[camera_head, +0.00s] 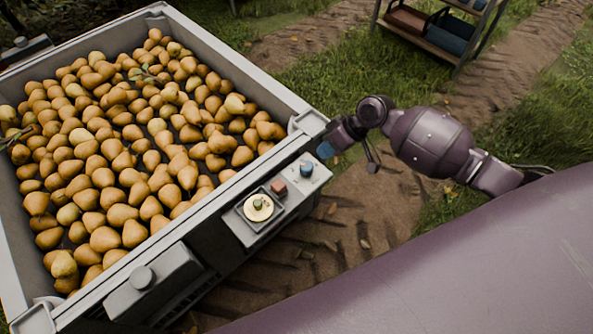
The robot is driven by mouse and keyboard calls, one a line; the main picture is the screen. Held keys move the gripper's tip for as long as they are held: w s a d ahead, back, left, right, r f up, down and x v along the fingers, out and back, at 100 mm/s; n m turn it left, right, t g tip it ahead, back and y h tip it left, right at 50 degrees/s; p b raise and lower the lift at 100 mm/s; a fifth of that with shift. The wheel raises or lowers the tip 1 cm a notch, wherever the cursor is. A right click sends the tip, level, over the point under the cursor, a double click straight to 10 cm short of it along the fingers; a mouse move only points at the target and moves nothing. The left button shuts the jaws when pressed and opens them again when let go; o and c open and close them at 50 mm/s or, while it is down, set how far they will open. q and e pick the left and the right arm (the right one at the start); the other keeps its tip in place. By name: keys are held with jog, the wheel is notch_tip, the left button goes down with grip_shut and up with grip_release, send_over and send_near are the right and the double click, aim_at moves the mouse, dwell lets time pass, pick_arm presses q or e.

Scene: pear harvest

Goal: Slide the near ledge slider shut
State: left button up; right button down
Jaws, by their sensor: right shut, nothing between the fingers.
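A grey block with a round knob (143,278) sits on the near ledge of the pear bin, at the lower left; it looks like the ledge slider, but I cannot tell how far open it is. Further right on the same side is a light grey panel (243,232) with a pale round disc (258,207) in a square recess, a reddish block (278,186) and a blue knob (306,168). My right gripper (327,149) is shut and empty, just beyond the blue knob near the bin's right corner, well away from the knobbed block. My left gripper is not in view.
The grey bin (236,68) is full of pears (130,150), its raised rim beside my right gripper. A shelf rack with crates (452,36) stands at the top right. Dirt track and grass lie right of the bin. My own purple body fills the lower right.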

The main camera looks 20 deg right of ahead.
aim_at(282, 184)
jog(key=b+x, duration=0.2)
jog(key=x, duration=0.8)
jog(key=shift+s+f, duration=0.1)
jog(key=shift+f, duration=0.1)
jog(key=shift+s+a+r, duration=0.1)
jog(key=shift+s+a, duration=0.05)
jog(key=shift+a, duration=0.4)
jog(key=shift+s+a+r, duration=0.15)
jog(key=shift+a, duration=0.4)
jog(key=shift+s+a, duration=0.25)
jog(key=shift+a, duration=0.5)
jog(key=shift+s+a+r+p, duration=0.1)
jog(key=shift+s+a+p, duration=0.15)
jog(key=shift+a, duration=0.35)
jog(key=shift+s+a+r+p, duration=0.1)
jog(key=shift+s+a+p, duration=0.1)
jog(key=shift+a, duration=0.4)
jog(key=shift+s+a, duration=0.1)
jog(key=shift+a, duration=0.15)
jog(key=shift+f, duration=0.2)
